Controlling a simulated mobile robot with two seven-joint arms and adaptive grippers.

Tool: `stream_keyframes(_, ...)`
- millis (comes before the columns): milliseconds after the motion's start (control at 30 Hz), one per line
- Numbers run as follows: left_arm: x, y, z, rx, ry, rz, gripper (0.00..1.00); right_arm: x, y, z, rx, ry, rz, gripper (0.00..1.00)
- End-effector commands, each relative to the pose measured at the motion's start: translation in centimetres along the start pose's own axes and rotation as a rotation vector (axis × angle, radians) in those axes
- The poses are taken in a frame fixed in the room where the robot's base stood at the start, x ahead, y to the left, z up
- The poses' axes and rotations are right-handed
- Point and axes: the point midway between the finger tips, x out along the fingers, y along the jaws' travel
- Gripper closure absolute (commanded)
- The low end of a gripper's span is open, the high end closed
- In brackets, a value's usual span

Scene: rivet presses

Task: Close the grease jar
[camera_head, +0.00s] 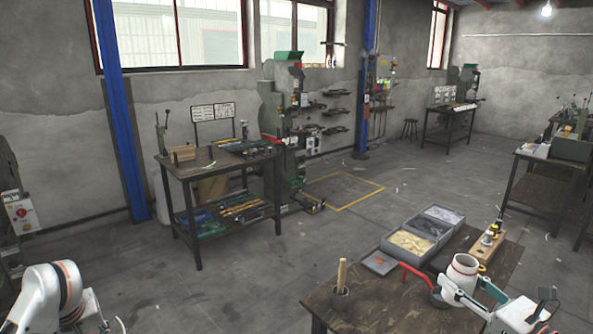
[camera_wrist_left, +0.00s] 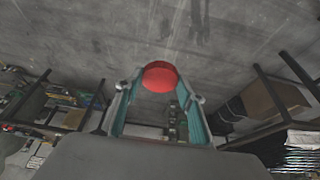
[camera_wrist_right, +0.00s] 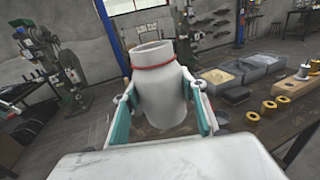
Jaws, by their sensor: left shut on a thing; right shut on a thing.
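The grease jar (camera_head: 463,272) is a white jar with a red ring below its neck. Its mouth is open and faces up, with the jar slightly tilted in the right wrist view (camera_wrist_right: 160,88). My right gripper (camera_wrist_right: 163,100) is shut around the jar's body, at the right of the workbench in the head view. Whether the jar's base touches the bench is hidden. A round red lid (camera_wrist_left: 160,76) is between the fingertips of my left gripper (camera_wrist_left: 160,90), which is shut on it over the grey floor, away from the jar. The left fingertips and lid are outside the head view.

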Motion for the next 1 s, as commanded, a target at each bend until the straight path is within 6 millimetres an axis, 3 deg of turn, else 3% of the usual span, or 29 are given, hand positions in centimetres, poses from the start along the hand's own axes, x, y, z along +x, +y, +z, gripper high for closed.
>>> stream_keyframes(200,-6.2,7.5,4.7,0.288,0.008,0.12,0.69,0.0,0.0,0.1,-0.001,-0.002,0.0,0.97)
stream_keyframes(400,-10.7,11.3,9.6,0.484,0.005,0.202,0.69,0.0,0.0,0.1,-0.001,-0.002,0.0,0.97)
stream_keyframes(700,-14.7,13.4,14.5,0.658,0.0,0.274,0.69,0.0,0.3,0.0,-0.001,-0.002,0.0,0.97)
stream_keyframes(1000,-14.5,13.3,14.4,0.65,-0.001,0.272,0.69,-0.7,4.7,-1.7,0.004,-0.002,-0.046,0.97)
